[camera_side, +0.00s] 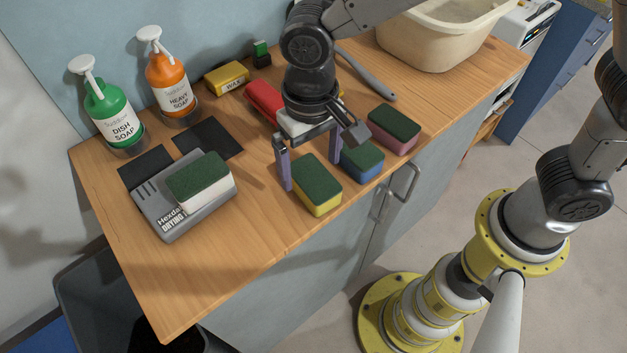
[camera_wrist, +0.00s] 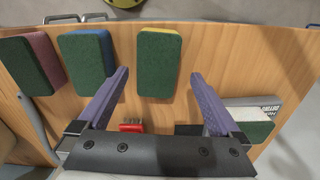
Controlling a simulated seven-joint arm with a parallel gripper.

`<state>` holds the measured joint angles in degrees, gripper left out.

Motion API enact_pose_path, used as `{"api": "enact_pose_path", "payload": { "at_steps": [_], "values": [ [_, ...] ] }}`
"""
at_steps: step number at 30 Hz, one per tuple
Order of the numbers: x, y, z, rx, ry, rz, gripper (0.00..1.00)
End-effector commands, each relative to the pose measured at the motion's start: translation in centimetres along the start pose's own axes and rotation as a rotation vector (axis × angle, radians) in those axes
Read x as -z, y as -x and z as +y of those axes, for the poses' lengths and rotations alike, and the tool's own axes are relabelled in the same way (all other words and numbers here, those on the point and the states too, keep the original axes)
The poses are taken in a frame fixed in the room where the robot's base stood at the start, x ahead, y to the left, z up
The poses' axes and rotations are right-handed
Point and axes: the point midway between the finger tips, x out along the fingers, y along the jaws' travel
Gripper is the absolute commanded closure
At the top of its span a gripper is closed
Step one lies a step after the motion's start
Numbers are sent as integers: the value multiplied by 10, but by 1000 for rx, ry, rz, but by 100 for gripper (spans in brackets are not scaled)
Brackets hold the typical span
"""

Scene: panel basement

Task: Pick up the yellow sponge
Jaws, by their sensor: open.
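The yellow sponge (camera_side: 318,190) has a dark green top and lies flat near the front edge of the wooden counter. In the wrist view the sponge (camera_wrist: 160,62) shows its green top and a thin yellow edge, ahead of and between the purple fingertips. My gripper (camera_side: 313,176) is open and empty, its fingers pointing down close to the sponge. In the wrist view the gripper (camera_wrist: 160,76) has its fingers spread wider than the sponge. I cannot tell the exact height of the fingertips above the counter.
A blue sponge (camera_side: 362,160) lies close beside the yellow one, partly behind a finger. A pink sponge (camera_side: 394,130) is farther right. A white sponge (camera_side: 202,183) sits on a grey drying tray (camera_side: 170,222) at left. A red object (camera_side: 263,102) lies behind my gripper.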

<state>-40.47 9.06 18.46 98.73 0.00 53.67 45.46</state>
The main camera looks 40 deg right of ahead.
Motion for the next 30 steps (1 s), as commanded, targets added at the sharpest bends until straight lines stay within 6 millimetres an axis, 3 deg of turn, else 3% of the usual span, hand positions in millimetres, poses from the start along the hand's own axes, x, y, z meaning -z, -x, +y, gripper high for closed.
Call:
{"api": "enact_pose_path", "payload": {
  "at_steps": [9,19,30],
  "values": [
    [-2,-42,5,-3,0,-3,0],
    [-2,-49,4,-1,0,-1,0],
    [-1,-49,4,-1,0,-1,65]
  ]
}}
